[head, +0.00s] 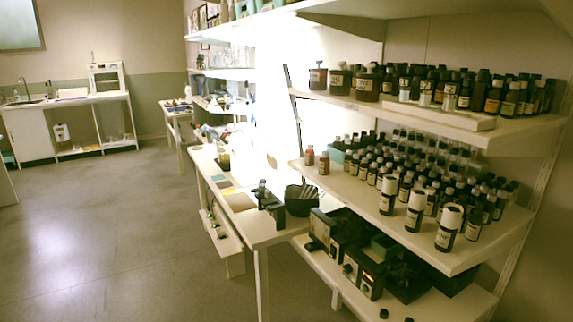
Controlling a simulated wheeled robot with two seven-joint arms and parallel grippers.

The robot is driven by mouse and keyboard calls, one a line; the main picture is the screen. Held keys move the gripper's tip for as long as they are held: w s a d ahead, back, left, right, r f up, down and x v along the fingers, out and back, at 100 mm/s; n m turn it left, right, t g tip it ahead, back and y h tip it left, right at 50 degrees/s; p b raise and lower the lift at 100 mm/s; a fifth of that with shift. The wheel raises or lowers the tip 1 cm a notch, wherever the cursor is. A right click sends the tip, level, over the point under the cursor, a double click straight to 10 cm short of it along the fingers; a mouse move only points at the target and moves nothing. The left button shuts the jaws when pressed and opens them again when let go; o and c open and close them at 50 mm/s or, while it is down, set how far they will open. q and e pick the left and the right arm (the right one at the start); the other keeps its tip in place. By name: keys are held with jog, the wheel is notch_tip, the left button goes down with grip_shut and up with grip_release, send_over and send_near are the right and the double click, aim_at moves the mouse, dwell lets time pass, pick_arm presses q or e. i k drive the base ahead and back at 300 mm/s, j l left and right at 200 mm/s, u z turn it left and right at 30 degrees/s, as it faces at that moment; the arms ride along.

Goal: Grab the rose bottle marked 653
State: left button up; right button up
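Many small dark bottles stand in rows on the shelves at the right of the head view. The middle shelf (462,262) holds rows of dark bottles with pale labels, and three larger white-capped bottles stand along its front, one of them nearest me (449,229). Two reddish-brown bottles stand at its left end, one of them by the corner (310,156). The upper shelf (540,132) holds more dark bottles. The labels are too small to read, so I cannot tell which bottle is the rose bottle marked 653. Neither gripper is in view.
A white table (262,236) with a dark bowl (301,200) stands left of the shelves. A low shelf (330,270) holds dark devices with orange parts. A far bench (70,101) lines the back wall. The floor (110,220) at the left is clear.

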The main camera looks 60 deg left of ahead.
aim_at(324, 161)
jog(key=u, duration=1.8)
